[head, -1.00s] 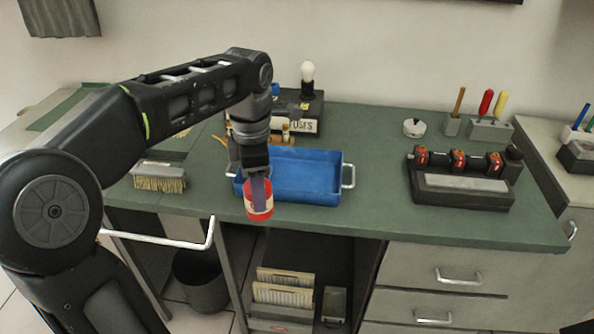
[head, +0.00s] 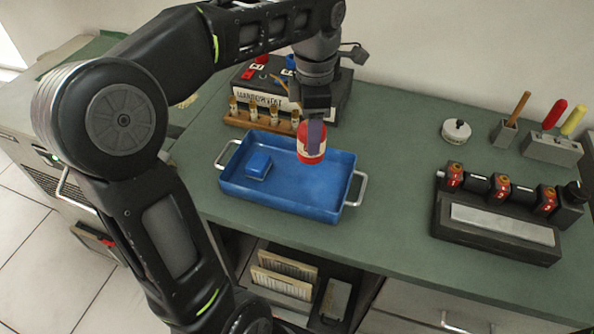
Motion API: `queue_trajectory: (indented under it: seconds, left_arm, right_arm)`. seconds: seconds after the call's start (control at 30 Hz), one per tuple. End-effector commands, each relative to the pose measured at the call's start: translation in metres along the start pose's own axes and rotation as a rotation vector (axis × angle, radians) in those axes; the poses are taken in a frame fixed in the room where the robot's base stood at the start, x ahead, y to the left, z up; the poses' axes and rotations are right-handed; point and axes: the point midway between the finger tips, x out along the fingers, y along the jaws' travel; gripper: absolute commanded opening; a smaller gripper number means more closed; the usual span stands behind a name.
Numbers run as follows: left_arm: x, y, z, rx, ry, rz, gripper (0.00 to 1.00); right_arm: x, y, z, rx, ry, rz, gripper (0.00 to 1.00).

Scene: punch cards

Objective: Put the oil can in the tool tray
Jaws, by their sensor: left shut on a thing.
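My left gripper (head: 316,128) points down and is shut on the red oil can (head: 311,157), which has a pale label band. The can hangs over the right half of the blue tool tray (head: 289,207), near its back wall. I cannot tell how far it is above the tray floor. The tray has a metal handle at each end. A small blue block (head: 258,166) lies in its left part. My right gripper is not in view.
A wooden rack with several small bottles (head: 252,110) and a lettered box (head: 262,98) stand behind the tray. A black device with red parts (head: 497,215) stands at right, near a small white round item (head: 456,131). The green bench between is clear.

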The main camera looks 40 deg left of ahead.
Motion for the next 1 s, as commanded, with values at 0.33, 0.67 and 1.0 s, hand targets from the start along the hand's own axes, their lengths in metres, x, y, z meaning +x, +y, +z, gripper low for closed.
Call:
queue_trajectory:
  seconds: [0.33,0.67,1.0]
  left_arm:
    - [0.019,0.000,0.000,0.000,0.002,-0.003,0.00]
    - [0.062,0.000,0.000,0.000,0.000,0.001,0.00]
    - [0.069,0.000,0.000,0.000,0.001,-0.001,0.00]
  right_arm:
    - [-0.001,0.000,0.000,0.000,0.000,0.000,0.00]
    - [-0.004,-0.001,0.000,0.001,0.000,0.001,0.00]
    - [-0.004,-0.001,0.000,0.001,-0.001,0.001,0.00]
